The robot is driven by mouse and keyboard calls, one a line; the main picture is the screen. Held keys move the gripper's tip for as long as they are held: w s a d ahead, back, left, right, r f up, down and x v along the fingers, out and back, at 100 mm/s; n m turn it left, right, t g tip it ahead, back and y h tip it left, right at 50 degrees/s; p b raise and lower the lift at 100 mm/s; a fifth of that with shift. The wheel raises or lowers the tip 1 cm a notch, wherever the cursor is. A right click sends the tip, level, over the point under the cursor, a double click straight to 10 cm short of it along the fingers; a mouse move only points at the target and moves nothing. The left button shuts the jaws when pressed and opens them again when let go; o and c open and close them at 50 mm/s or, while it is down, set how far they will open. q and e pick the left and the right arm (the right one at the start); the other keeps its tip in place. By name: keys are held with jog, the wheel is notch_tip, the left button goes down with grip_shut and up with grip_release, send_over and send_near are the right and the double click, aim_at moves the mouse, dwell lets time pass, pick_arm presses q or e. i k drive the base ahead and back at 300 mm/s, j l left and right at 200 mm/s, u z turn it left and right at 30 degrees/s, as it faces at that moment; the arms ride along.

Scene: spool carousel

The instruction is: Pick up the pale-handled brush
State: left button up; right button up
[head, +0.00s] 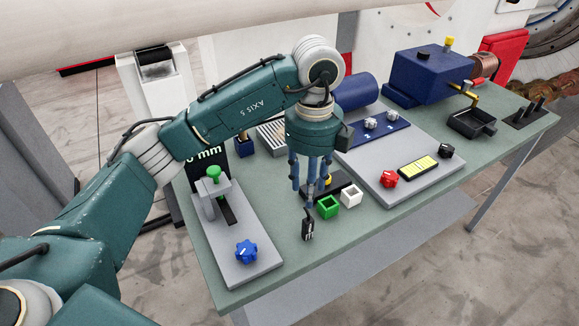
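I cannot clearly make out a pale-handled brush. A small dark blue holder (244,148) at the back left of the green table has a thin brownish stick-like piece showing at its top, too small to identify. My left gripper (310,203) points down over the table's front middle, with blue fingers close together. A small black object (308,229) shows just below the fingertips; I cannot tell whether they touch it. Whether the fingers are open or shut is unclear. My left arm hides part of the table behind it. My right gripper is not in view.
A green square box (327,206) and a white one (351,195) stand right of the fingers. A grey fixture with a blue knob (246,252) is at left. A grey panel with a red knob (389,178) is at right. The table's front right strip is clear.

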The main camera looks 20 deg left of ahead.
aim_at(242, 139)
jog(key=u, duration=1.05)
